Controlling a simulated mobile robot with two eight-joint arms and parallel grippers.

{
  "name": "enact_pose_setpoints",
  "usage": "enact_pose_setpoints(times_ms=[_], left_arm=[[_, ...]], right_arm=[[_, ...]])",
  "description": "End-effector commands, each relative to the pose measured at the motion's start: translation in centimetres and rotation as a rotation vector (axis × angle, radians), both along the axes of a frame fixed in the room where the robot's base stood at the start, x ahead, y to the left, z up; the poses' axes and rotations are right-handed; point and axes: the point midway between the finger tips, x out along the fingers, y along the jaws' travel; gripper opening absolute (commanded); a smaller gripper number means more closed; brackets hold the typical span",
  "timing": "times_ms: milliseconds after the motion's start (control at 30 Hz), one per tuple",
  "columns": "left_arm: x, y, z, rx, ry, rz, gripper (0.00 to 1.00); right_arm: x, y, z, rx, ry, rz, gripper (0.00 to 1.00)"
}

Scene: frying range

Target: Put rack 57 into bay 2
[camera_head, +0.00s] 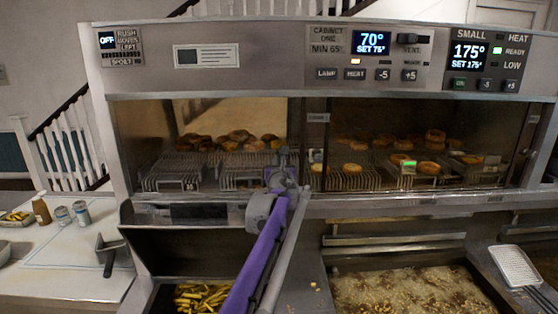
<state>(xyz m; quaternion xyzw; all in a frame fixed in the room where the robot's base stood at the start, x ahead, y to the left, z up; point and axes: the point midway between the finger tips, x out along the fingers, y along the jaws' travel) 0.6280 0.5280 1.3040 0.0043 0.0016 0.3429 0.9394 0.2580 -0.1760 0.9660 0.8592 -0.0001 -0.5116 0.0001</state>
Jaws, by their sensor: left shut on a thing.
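My left gripper (282,160) is at the warming cabinet's front, near the post between its left and right openings. It is shut at the right front of a wire rack (238,180) with browned round pieces on it; the fingers hide where they meet. Another wire rack (170,180) with similar pieces stands to its left in the same opening. More racks (352,182) carry rings and round pieces behind the right opening. The small plates on the racks are too small to read, so I cannot tell which is rack 57 or which is bay 2. My right gripper is not in view.
Below the cabinet are a tray of fries (203,297) and a fryer vat of bubbling oil (400,292). A perforated scoop (516,266) lies at the right. The left counter (75,264) holds shakers (81,212) and a fries tray (16,219). The cabinet's front ledge borders the openings.

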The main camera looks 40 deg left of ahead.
Motion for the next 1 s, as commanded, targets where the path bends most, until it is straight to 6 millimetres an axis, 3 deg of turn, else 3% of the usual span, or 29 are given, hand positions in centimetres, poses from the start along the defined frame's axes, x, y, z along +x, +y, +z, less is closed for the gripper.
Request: enact_pose_setpoints(times_ms=[300,333,500,767,933,1000], left_arm=[[0.0,0.0,-0.7,0.002,0.001,0.0,0.0],[0.0,0.0,-0.8,0.0,0.0,0.0,0.16],[0.0,0.0,-0.8,0.0,0.0,0.0,0.42],[0.0,0.0,-0.8,-0.001,0.001,-0.001,0.42],[0.0,0.0,0.6,-0.001,-0.001,0.0,0.42],[-0.9,-0.8,0.4,-0.001,0.001,-0.001,0.42]], right_arm=[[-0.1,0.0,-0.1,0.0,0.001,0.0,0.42],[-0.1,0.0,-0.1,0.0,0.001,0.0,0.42],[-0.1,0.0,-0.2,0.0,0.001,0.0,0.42],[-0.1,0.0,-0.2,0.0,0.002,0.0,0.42],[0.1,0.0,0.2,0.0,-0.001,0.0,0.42],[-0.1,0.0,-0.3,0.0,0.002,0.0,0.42]])
